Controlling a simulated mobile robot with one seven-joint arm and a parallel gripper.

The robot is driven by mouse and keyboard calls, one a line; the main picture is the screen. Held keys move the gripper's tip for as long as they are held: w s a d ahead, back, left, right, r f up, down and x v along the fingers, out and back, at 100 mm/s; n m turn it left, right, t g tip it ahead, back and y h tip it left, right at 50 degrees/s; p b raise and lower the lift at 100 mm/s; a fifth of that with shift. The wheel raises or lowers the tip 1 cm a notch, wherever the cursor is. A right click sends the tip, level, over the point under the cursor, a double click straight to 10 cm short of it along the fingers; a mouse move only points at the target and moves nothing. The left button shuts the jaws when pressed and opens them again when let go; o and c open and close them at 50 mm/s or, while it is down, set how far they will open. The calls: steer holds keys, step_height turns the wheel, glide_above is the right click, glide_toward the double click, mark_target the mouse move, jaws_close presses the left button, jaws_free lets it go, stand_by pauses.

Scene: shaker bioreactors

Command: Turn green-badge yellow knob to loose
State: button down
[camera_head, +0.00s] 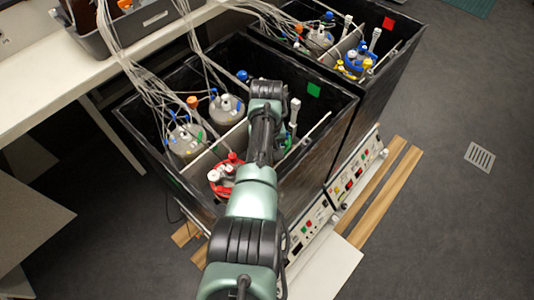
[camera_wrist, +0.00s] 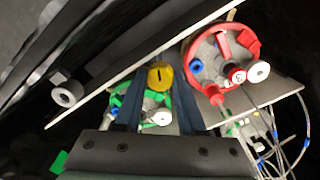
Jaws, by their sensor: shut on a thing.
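The yellow knob (camera_wrist: 160,77) shows at the upper middle of the wrist view, a round yellow cap with a dark slot. My gripper (camera_wrist: 157,84) has its two dark blue fingers on either side of it and is shut on it. In the head view my arm reaches into the near black box (camera_head: 341,123) and hides the knob. The green badge (camera_head: 313,89) is on that box's inner far wall; a green patch also shows at the wrist view's lower left (camera_wrist: 58,163). Which way the knob is turned is hard to tell.
A red-ringed vessel (camera_wrist: 224,62) stands right of the knob, and a green-ringed vessel (camera_wrist: 157,113) shows between my fingers. A metal rail (camera_wrist: 135,65) runs close by. Grey-lidded vessels (camera_head: 186,141) with tubing fill the box's left. A second box with a red badge (camera_head: 389,23) stands behind.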

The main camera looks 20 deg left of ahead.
steer(key=n, duration=0.4)
steer(key=shift+n, duration=0.4)
stand_by(0.4)
steer(key=c, duration=0.5)
jaws_free()
steer(key=shift+r, duration=0.1)
step_height(320, 180, up, 13)
steer(key=p, duration=0.2)
